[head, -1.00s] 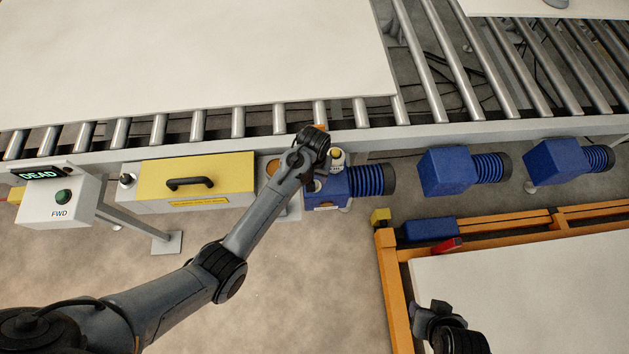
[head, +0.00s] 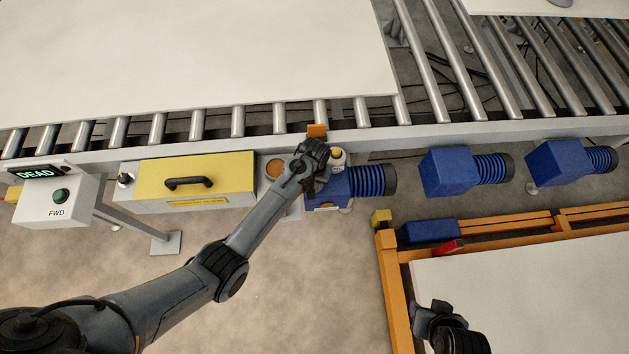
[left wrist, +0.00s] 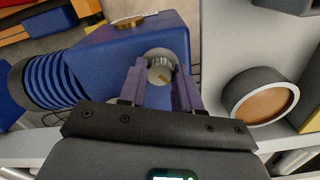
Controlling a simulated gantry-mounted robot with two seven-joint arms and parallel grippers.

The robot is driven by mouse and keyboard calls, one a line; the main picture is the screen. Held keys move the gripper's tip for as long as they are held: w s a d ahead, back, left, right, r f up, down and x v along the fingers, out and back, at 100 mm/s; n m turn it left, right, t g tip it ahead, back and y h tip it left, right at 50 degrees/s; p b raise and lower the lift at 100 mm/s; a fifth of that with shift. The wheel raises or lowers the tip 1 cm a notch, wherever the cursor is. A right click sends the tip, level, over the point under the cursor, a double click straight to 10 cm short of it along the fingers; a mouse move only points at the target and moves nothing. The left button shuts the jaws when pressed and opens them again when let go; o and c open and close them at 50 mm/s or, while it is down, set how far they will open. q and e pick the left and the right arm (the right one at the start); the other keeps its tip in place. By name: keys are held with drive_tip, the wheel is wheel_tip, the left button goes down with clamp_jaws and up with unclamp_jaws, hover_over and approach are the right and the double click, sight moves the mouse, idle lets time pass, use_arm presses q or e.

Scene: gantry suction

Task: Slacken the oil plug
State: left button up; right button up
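The oil plug (left wrist: 160,68) is a small pale grey, ribbed round cap on top of the blue gearbox (left wrist: 110,55), seen in the left wrist view. My left gripper (left wrist: 160,72) has its two purple fingers on either side of the plug, with the plug between the tips; firm contact is not clear. In the head view my left gripper (head: 312,160) hangs over the left part of the gearbox (head: 325,187) and hides the plug.
A round cup with a brown-orange inside (head: 274,168) stands left of the gearbox, near a yellow-lidded box (head: 215,175). The conveyor rail (head: 450,132) runs behind. A control box (head: 58,205) reads DEAD.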

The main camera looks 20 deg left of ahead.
use_arm(q)
drive_tip(key=c, duration=0.5)
drive_tip(key=shift+r+n+p, duration=0.15)
drive_tip(key=shift+n+p, duration=0.35)
drive_tip(key=shift+p, duration=0.15)
drive_tip(key=shift+n+p, duration=0.95)
drive_tip(key=shift+n, duration=0.05)
drive_tip(key=n+p, duration=0.1)
drive_tip(key=n, duration=0.1)
drive_tip(key=shift+n+p, duration=0.3)
drive_tip(key=shift+n, duration=0.7)
drive_tip(key=shift+f, duration=0.2)
